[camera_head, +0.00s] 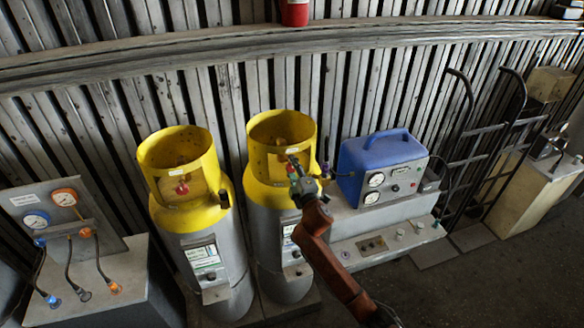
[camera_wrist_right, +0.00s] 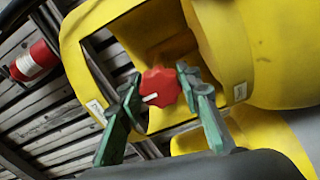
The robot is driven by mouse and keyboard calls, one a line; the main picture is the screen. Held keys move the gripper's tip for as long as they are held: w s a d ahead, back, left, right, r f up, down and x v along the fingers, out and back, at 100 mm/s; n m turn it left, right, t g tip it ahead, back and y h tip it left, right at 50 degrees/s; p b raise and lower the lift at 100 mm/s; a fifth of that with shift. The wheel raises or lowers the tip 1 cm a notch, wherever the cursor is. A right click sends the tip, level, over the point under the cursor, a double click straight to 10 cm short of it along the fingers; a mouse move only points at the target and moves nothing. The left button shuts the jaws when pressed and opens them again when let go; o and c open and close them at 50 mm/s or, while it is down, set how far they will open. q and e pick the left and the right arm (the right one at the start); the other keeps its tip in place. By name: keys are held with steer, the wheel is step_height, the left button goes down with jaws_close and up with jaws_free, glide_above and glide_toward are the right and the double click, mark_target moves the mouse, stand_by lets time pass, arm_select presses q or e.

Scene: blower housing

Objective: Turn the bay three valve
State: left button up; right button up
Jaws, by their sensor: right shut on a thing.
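Two grey gas cylinders with yellow collars stand against the wall, the left cylinder (camera_head: 215,262) and the right cylinder (camera_head: 262,222). A red valve knob (camera_head: 182,188) shows in the left collar's opening. My right gripper (camera_head: 294,166) is at the right cylinder's collar opening. In the right wrist view, its green fingers (camera_wrist_right: 161,84) are shut on a red lobed valve knob (camera_wrist_right: 160,90) with a white mark, inside a yellow collar (camera_wrist_right: 110,35). In the head view this knob is hidden by the gripper. I cannot read a bay number. My left gripper is out of view.
A gauge panel (camera_head: 62,212) with hoses stands on a grey cabinet at left. A blue-topped box (camera_head: 380,165) with gauges sits on a grey bench right of the cylinders. A hand truck (camera_head: 490,150) leans on the wall. The floor at lower right is clear.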

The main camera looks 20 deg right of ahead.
stand_by(0.4)
steer(key=o, duration=1.2)
steer(key=shift+c, duration=0.2)
steer(key=s, duration=1.2)
steer(key=shift+d, duration=0.15)
